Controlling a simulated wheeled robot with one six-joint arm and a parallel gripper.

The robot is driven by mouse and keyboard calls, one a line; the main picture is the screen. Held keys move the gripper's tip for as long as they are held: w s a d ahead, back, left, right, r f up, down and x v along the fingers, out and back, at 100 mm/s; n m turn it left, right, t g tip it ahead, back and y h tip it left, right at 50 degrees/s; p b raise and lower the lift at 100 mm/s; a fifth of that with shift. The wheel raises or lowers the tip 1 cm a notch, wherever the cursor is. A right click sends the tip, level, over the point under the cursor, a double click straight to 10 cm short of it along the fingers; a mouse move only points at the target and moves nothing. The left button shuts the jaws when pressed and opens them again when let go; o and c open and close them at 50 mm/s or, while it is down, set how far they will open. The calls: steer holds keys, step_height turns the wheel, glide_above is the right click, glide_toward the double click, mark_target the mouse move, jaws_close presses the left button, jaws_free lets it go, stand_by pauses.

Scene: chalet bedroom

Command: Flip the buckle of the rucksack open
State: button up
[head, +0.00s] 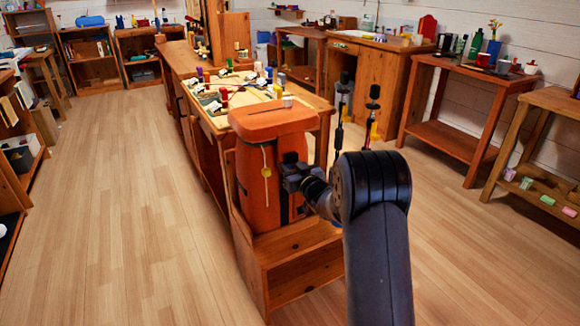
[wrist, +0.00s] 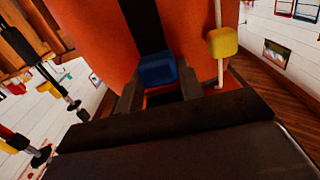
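The orange rucksack (head: 262,196) stands upright on a low wooden shelf unit, and its front fills much of the wrist view (wrist: 95,30). A dark strap (wrist: 144,22) runs down its front to a blue buckle (wrist: 157,70). My gripper (head: 285,176) is at the rucksack's front in the head view and hides the buckle there. In the wrist view my gripper's two dark fingers (wrist: 159,88) stand apart, one on each side of the buckle's lower part. I cannot tell whether they touch it. A yellow tag (wrist: 223,44) hangs on a pale cord right of the buckle.
The wooden shelf unit (head: 300,244) under the rucksack has an open front. A long workbench (head: 212,107) with many small items lies behind it. A side table (head: 465,69) stands at the right. The wooden floor (head: 140,220) at the left is clear.

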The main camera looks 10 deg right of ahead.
jaws_close()
step_height(320, 180, down, 4)
steer(key=b, duration=0.3)
steer(key=shift+f, duration=0.15)
steer(key=o, duration=0.6)
jaws_free()
steer(key=shift+s, duration=0.1)
steer(key=p+v, duration=0.1)
steer(key=v, duration=0.9)
steer(key=shift+s+d+p, duration=0.1)
steer(key=shift+s+p, duration=0.2)
steer(key=shift+w, duration=0.1)
